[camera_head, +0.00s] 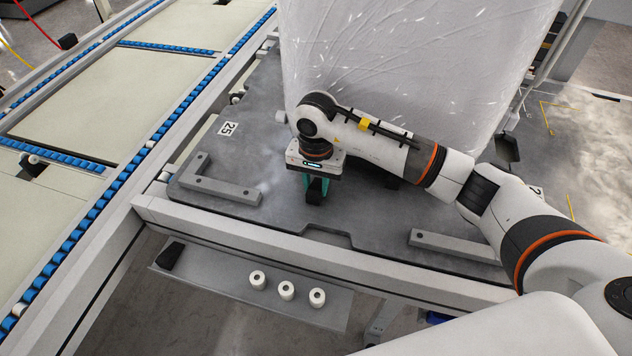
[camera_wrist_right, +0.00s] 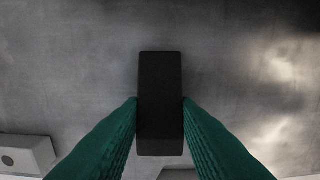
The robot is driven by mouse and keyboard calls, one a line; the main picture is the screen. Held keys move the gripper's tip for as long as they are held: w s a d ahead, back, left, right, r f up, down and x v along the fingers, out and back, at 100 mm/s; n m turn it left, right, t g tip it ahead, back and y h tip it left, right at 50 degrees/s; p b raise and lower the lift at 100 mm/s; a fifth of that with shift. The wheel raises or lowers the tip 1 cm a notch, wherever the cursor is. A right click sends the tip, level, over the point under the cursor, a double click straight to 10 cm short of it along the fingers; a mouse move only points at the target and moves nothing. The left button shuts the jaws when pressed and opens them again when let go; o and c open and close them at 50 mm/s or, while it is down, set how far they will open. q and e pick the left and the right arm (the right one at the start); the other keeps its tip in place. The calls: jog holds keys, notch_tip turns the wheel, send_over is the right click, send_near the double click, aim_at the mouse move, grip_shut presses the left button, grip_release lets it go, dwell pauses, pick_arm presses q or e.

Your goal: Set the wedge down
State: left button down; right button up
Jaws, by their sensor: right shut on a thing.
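The wedge is a black block (camera_wrist_right: 160,100), seen from above in the right wrist view between two green fingers. My right gripper (camera_wrist_right: 160,125) is shut on it, with a finger against each long side. In the head view my right gripper (camera_head: 315,190) points down over the grey metal table plate (camera_head: 225,165), with a dark part of the wedge showing between the green fingers. I cannot tell whether the wedge touches the plate. My left gripper is not in view.
A large wrapped load (camera_head: 400,70) stands on the plate behind my right arm. Grey corner brackets sit at the left (camera_head: 215,185) and right (camera_head: 455,245). Conveyors with blue rollers (camera_head: 90,215) run along the left. White rolls (camera_head: 287,290) sit on a lower shelf.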

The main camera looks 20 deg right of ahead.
aim_at(316, 187)
jog(key=o, duration=1)
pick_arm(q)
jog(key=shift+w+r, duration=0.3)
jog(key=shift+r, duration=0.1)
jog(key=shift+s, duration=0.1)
pick_arm(e)
jog(key=shift+r, duration=0.1)
jog(key=shift+r, duration=0.55)
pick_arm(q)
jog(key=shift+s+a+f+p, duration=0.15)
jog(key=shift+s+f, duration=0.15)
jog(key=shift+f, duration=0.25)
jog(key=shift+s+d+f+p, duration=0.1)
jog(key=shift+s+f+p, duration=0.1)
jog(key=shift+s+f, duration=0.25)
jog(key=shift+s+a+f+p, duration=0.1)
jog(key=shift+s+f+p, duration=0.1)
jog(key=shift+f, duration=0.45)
pick_arm(e)
jog(key=shift+r, duration=5.45)
